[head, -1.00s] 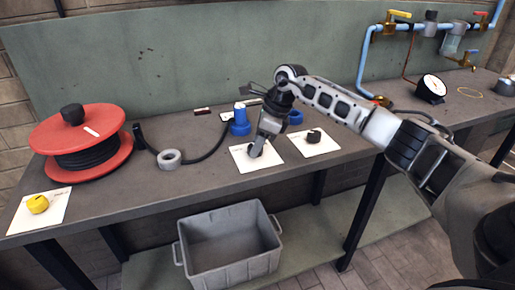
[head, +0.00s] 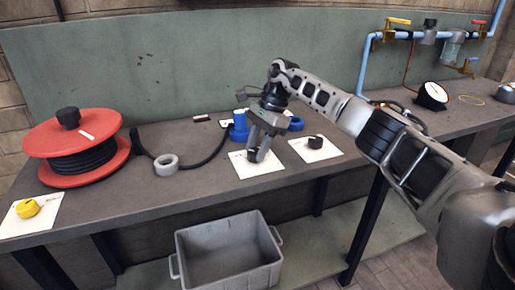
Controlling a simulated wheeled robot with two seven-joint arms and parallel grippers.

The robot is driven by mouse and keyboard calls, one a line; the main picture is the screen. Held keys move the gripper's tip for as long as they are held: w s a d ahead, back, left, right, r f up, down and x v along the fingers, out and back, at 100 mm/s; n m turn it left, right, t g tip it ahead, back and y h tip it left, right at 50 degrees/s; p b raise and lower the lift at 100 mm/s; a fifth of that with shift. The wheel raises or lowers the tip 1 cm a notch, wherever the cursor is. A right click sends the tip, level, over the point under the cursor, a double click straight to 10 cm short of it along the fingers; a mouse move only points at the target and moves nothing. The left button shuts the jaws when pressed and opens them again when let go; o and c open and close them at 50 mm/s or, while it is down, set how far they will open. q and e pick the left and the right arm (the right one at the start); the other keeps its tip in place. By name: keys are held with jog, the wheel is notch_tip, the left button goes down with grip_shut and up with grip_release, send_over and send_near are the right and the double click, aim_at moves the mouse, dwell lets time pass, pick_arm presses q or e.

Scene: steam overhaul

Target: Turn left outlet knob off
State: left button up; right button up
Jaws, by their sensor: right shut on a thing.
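My right gripper (head: 253,157) reaches down onto a white card (head: 264,170) near the middle of the bench. It is shut on a small dark knob at that card, and its fingers hide most of the knob. To the right, a second dark knob (head: 315,142) sits uncovered on another white card (head: 326,153). A yellow knob (head: 28,208) sits on a card (head: 42,219) at the far left. I cannot read the print on the cards. My left gripper is not in view.
A red hose reel (head: 78,150) stands at the left of the bench (head: 180,193). A tape roll (head: 166,165), a black hose and a blue fitting (head: 240,128) lie between it and my gripper. A grey crate (head: 228,250) stands below. Blue pipes (head: 364,75) run at the back right.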

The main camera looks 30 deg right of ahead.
dwell(0.4)
jog(key=o, duration=1)
jog(key=shift+d+r, duration=0.1)
jog(key=shift+r, duration=0.05)
pick_arm(q)
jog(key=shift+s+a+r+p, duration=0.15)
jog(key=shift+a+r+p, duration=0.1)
jog(key=shift+p, duration=0.75)
pick_arm(e)
jog(key=v, duration=1.5)
jog(key=shift+r, duration=0.4)
jog(key=shift+w, duration=0.1)
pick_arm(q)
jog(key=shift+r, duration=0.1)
pick_arm(e)
jog(key=shift+f, duration=0.1)
